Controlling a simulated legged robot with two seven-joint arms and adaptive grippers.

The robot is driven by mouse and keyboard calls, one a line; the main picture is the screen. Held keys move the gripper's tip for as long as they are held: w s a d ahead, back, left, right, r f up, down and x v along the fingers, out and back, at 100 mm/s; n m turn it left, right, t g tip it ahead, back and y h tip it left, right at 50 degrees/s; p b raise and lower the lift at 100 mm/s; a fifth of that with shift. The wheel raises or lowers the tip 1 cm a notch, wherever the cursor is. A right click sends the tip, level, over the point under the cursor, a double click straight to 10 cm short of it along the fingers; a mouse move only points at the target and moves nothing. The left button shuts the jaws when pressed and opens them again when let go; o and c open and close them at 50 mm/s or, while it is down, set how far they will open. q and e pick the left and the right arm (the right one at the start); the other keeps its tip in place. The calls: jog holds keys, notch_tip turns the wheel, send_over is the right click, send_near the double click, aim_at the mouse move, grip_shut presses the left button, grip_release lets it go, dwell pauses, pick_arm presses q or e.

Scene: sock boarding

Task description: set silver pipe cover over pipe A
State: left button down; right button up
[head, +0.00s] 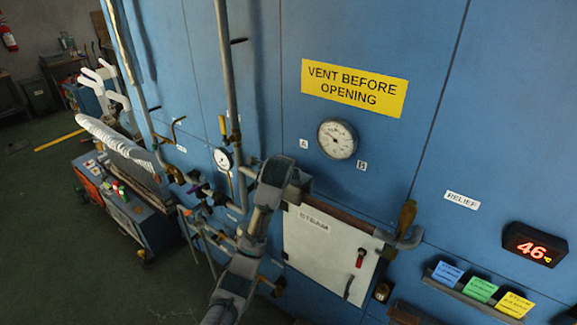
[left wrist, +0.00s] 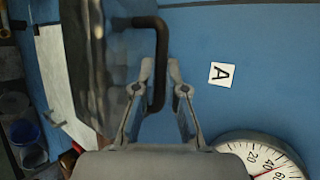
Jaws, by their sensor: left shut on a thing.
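My left gripper (left wrist: 161,75) is shut on a black bent handle (left wrist: 160,45) in the left wrist view. The handle joins a large dull-silver thing (left wrist: 88,60) to its left, which I take for the silver pipe cover. The wrist view cuts off part of this cover. In the head view my left gripper (head: 290,178) is at the blue wall, just below the A label (head: 304,144), which also shows in the wrist view (left wrist: 221,74). My arm hides most of the cover there. I cannot tell which pipe is pipe A. My right gripper is in neither view.
A round gauge (head: 338,138) sits right of the A label, above the B label (head: 361,165). A white STEAM panel (head: 325,250) is below. A grey vertical pipe (head: 228,75) runs up the wall. Small valves and pipes crowd the left. A bench (head: 150,218) stands further left.

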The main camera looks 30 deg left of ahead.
pick_arm(q)
jog(key=shift+a+f, duration=0.35)
jog(key=shift+f, duration=0.35)
jog(key=shift+d+f, duration=0.15)
jog(key=shift+d, duration=0.05)
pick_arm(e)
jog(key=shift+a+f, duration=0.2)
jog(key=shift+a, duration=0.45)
pick_arm(q)
jog(key=shift+f, duration=0.35)
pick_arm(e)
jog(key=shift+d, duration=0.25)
pick_arm(q)
jog(key=shift+a+f+b, duration=0.15)
jog(key=shift+f+b, duration=0.15)
jog(key=shift+f, duration=0.2)
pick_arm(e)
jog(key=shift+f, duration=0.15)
pick_arm(q)
jog(key=c, duration=1.2)
grip_release()
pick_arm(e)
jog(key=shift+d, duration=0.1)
pick_arm(q)
jog(key=shift+o, duration=0.2)
